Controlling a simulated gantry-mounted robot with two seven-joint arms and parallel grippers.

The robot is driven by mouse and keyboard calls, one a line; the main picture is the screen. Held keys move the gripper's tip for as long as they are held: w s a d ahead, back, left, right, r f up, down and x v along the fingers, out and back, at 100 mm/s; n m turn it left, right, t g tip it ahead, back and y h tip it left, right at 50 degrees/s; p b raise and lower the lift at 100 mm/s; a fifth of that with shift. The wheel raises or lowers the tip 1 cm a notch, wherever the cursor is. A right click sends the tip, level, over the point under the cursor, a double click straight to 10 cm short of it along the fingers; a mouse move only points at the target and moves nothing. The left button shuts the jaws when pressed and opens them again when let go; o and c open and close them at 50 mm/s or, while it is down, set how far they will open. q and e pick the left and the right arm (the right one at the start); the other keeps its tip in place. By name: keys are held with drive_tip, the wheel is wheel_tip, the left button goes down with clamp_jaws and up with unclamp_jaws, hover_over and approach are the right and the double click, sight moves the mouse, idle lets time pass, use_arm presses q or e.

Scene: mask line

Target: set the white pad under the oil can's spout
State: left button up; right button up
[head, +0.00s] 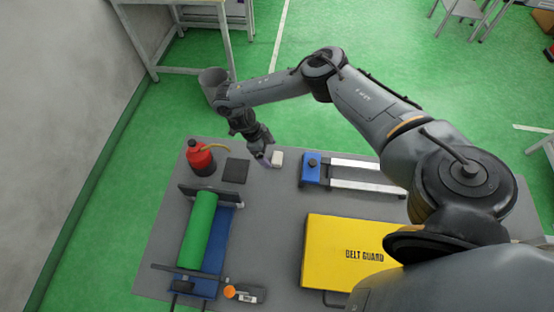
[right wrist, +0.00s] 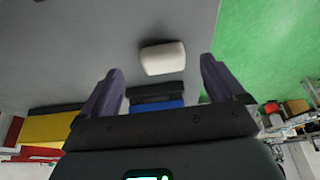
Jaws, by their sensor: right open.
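The white pad (head: 277,158) lies on the grey table near its far edge. My right gripper (head: 265,160) is just left of it in the head view, pointing down. In the right wrist view the pad (right wrist: 162,58) shows beyond and between the two spread purple fingers (right wrist: 160,66), with nothing held. The red oil can (head: 200,160) stands at the table's far left corner. Its yellow spout (head: 217,147) reaches right, toward a dark square (head: 235,170) lying on the table. My left gripper is not in view.
A blue clamp-like device with pale rails (head: 311,167) lies right of the pad. A green roller (head: 198,229) on a blue frame is at front left. A yellow belt guard (head: 330,250) lies at front right. Bare table (head: 265,215) separates them.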

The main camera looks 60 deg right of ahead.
sight(274, 157)
drive_tip(key=b+x, duration=0.1)
drive_tip(key=x, duration=0.3)
drive_tip(key=shift+s+d+f, duration=0.15)
drive_tip(key=shift+d+f, duration=0.05)
drive_tip(key=shift+c, duration=0.4)
drive_tip(key=c, duration=1)
drive_tip(key=shift+c, duration=0.2)
drive_tip(key=shift+r, duration=0.15)
